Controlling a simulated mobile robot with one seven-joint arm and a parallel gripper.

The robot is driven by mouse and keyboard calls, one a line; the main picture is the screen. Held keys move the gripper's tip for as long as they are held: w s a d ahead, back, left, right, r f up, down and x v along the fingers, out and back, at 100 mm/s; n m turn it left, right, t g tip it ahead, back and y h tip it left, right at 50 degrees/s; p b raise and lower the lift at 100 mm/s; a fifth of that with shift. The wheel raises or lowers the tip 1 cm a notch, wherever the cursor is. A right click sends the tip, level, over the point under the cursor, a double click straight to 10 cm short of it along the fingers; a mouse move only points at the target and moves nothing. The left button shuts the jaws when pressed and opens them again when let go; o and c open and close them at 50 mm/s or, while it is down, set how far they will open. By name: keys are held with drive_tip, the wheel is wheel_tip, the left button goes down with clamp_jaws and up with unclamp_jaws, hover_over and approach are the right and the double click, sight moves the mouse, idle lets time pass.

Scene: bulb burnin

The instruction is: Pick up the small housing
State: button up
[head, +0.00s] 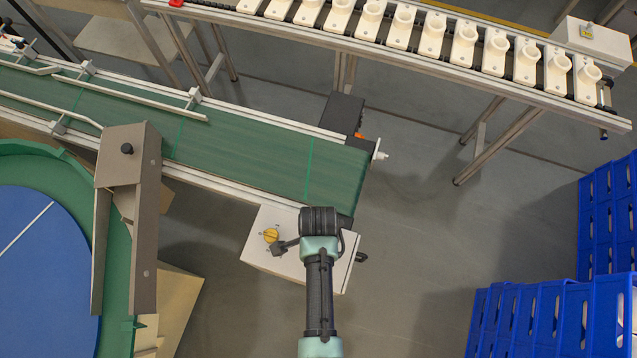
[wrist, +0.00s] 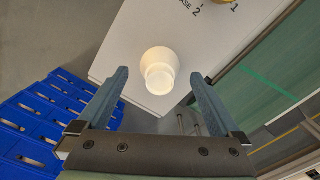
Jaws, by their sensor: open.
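A small cream-white housing (wrist: 158,70), bell-shaped with a bright round end, shows in the wrist view on or just above a white control box (wrist: 190,35). My gripper (wrist: 160,78) is open, with one grey-blue finger to each side of the housing in the picture. Neither finger visibly touches it, and I cannot tell the height gap. In the head view the control box (head: 260,258) has a yellow knob (head: 271,235). My arm reaches over this box, and I cannot make out the housing there.
A green conveyor belt (head: 240,155) ends beside the box. A rack line (head: 400,50) carries several cream fittings at the back. Blue crates (head: 560,320) stand at the right. A blue round table (head: 45,260) is at the left. Open floor (head: 430,220) lies right of the belt.

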drive_tip(key=shift+f, duration=0.75)
drive_tip(key=c, duration=1.4)
